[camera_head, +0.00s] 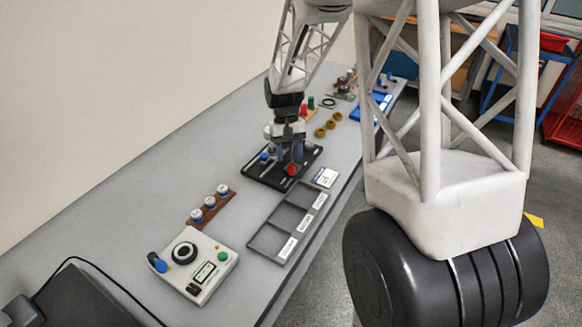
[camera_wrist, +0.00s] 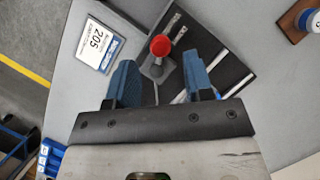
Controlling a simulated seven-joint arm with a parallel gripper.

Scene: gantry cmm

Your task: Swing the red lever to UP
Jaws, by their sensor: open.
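The red lever knob (camera_wrist: 160,46) shows in the wrist view on a grey stem, which rises from a dark base plate (camera_wrist: 226,75). In the head view the red knob (camera_head: 291,170) is at the front right part of the black plate (camera_head: 262,178), just below my gripper. My gripper (camera_wrist: 154,76) is open, with its two blue fingers on either side of the stem and the knob a little beyond the fingertips. I cannot tell whether a finger touches the lever. No UP mark can be read.
A white card marked 205 (camera_wrist: 95,45) lies beside the plate. In the head view a grey tray (camera_head: 268,240) with labelled compartments, a control box (camera_head: 196,262) and a brown strip with several white-and-blue pieces (camera_head: 209,207) stand nearer. Brass rings (camera_head: 325,128) lie behind.

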